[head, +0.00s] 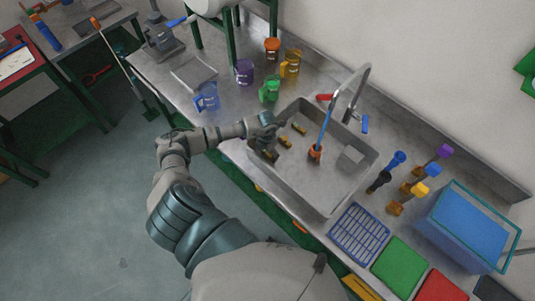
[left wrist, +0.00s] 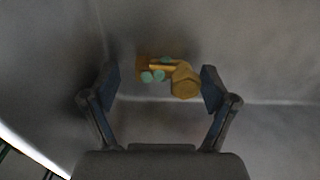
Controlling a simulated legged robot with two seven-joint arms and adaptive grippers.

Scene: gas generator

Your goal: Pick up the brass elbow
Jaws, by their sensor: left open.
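A brass fitting (left wrist: 184,82) with a hexagonal end and green patches lies between the fingertips of my left gripper (left wrist: 161,88) in the left wrist view; I take it for the brass elbow. The jaws are open, with a finger on each side and a gap to the fitting. In the head view my left gripper (head: 266,146) is over the left end of the sink (head: 325,192). Several small brass pieces lie on the sink floor there, one (head: 285,142) beside the gripper and one (head: 299,129) farther back. My right gripper is not in view.
A blue-handled brush (head: 324,130) stands in the sink near a grey block (head: 350,158). The faucet (head: 355,90) rises behind. Coloured mugs (head: 270,89) stand left of the sink. A blue rack (head: 359,233) and a blue bin (head: 465,225) are at right. The sink's walls surround the pieces.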

